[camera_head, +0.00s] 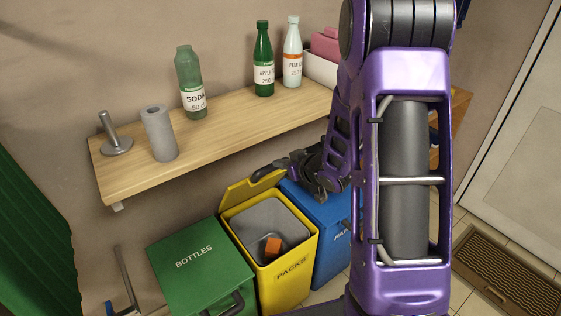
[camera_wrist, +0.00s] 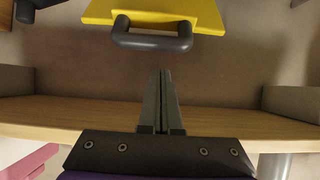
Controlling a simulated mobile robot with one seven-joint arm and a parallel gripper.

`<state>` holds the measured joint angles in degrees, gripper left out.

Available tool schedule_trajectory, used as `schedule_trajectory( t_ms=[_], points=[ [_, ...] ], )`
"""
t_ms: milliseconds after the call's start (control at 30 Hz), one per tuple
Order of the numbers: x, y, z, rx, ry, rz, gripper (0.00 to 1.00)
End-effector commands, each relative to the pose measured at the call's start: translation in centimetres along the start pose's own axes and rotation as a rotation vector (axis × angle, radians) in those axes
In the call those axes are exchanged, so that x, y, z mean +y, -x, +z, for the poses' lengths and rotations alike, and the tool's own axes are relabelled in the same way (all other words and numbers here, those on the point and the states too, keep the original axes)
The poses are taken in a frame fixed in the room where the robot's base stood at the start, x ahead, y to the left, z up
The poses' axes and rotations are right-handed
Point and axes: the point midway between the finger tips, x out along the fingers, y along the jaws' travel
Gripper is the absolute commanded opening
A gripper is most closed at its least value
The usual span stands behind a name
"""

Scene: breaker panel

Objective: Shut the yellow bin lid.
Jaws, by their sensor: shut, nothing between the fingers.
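The yellow bin (camera_head: 286,285), marked PACKS, stands open with an orange block (camera_head: 273,245) inside. Its yellow lid (camera_head: 240,189) is raised at the back of the bin, below the shelf. In the wrist view the lid (camera_wrist: 165,8) shows at the top with its dark handle (camera_wrist: 152,42). My gripper (camera_wrist: 161,72) is shut and empty, its fingertips pointing at the handle with a small gap in the picture. In the head view my gripper (camera_head: 283,164) is beside the lid's upper edge, and the arm hides part of the scene.
A green BOTTLES bin (camera_head: 200,268) stands left of the yellow bin and a blue bin (camera_head: 330,225) right of it, both with lids down. The wooden shelf (camera_head: 235,122) above holds several bottles, a grey roll (camera_head: 160,133) and a metal stand (camera_head: 115,144).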

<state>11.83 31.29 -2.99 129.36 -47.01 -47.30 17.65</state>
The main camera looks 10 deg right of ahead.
Motion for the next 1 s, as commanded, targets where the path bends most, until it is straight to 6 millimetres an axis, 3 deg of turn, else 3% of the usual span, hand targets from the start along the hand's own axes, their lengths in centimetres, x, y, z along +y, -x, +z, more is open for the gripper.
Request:
schedule_trajectory(
  t_ms=[200,400,1000],
  points=[
    [0.0,-4.2,0.1,-0.001,0.002,-0.001,0.00],
    [0.0,-6.4,0.0,0.001,0.002,0.001,0.00],
    [0.2,-6.8,0.3,0.000,0.002,0.002,0.00]
  ],
)
